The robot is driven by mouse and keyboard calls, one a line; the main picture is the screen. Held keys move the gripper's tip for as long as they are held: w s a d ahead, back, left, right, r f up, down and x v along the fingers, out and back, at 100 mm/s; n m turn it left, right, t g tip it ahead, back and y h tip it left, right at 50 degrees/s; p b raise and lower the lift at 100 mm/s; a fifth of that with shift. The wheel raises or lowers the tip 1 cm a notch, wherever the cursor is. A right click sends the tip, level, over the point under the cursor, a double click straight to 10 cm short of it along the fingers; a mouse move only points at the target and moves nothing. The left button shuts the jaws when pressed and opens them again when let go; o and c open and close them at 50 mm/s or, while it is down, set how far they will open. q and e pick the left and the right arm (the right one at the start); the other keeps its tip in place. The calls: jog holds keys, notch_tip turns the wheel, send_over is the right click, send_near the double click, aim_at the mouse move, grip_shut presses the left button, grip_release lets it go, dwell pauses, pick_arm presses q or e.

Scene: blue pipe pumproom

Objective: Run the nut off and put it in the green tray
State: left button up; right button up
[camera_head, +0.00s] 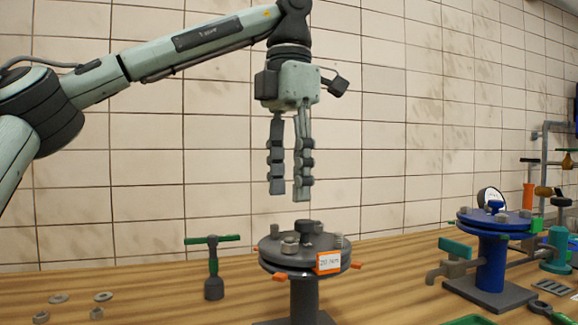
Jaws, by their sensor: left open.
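My left gripper (290,193) points straight down with its fingers apart. It is empty and hangs above the round grey flange (270,258) on its pedestal, clear of it. A light grey nut (290,244) sits on the front of the flange top. Other fasteners stand around it, and I cannot tell exactly which is the task's nut. A dark knob-like piece (309,228) is at the middle of the flange. A green edge (477,320), perhaps of the green tray, shows at the bottom, mostly cut off. My right gripper does not show.
An orange-framed tag (329,263) hangs on the flange rim. A green-handled T-tool (213,266) stands left of it. Loose washers (58,299) lie at the far left. A blue flange stand (492,255) with pipework is at the right. The table between the T-tool and washers is clear.

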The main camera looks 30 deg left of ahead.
aim_at(290, 238)
pick_arm(q)
notch_tip(290, 238, down, 6)
jog(key=shift+d+f+b, duration=0.1)
jog(key=shift+b, duration=0.3)
jog(key=shift+f, duration=0.6)
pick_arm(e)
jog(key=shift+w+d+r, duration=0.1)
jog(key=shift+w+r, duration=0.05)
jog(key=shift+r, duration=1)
